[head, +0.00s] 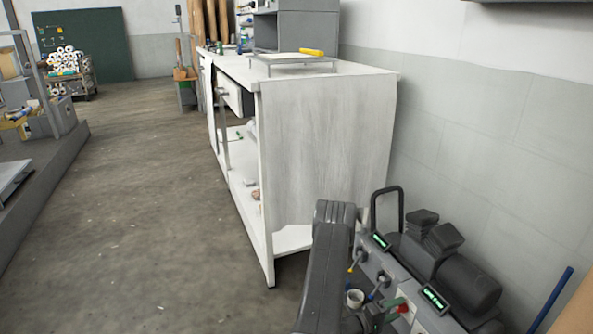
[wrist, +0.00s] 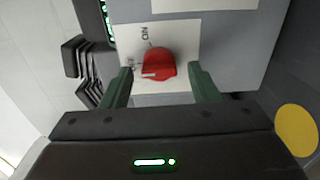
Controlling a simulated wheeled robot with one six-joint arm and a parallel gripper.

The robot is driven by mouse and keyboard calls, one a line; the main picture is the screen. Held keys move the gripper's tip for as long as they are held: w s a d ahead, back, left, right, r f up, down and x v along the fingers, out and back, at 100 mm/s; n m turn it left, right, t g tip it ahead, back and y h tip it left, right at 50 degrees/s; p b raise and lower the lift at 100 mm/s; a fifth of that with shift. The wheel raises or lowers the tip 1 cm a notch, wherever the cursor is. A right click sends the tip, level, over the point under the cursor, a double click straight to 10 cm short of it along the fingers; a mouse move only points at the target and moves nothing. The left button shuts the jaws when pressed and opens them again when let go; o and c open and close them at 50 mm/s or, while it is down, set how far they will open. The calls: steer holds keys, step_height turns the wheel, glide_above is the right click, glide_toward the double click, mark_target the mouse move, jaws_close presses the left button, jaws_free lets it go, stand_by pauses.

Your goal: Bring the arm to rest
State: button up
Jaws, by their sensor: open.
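My gripper (wrist: 161,82) is open in the wrist view, with its two green fingers apart. A red knob (wrist: 158,63) shows between and just beyond the fingertips, with a visible gap on each side. The knob sits on a white label plate (wrist: 184,35) with dark lettering, on a grey panel. In the head view my dark arm reaches down beside the machine at the lower right. The red knob (head: 398,306) is small there, and my gripper is mostly hidden behind the arm.
The grey machine (head: 375,267) carries lit green displays, levers and a black motor-like unit (head: 466,283) close to the wall. A white cabinet (head: 325,150) stands behind my arm. A blue rod (head: 552,300) leans at the right. The floor (head: 140,220) on the left is open.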

steer(key=shift+d, duration=0.2)
steer(key=shift+a, duration=0.1)
steer(key=p+v, duration=0.4)
steer(key=v, duration=0.9)
steer(key=w+d+m, duration=0.1)
steer(key=d+m, duration=0.3)
steer(key=w+d+m, duration=0.2)
steer(key=d+m, duration=0.2)
steer(key=m, duration=0.1)
steer(key=w+d+m, duration=0.1)
steer(key=d+m, duration=0.3)
steer(key=m, duration=0.1)
steer(key=shift+w+d+r, duration=0.15)
steer(key=shift+w+r, duration=0.05)
steer(key=shift+w, duration=0.15)
steer(key=shift+v, duration=1)
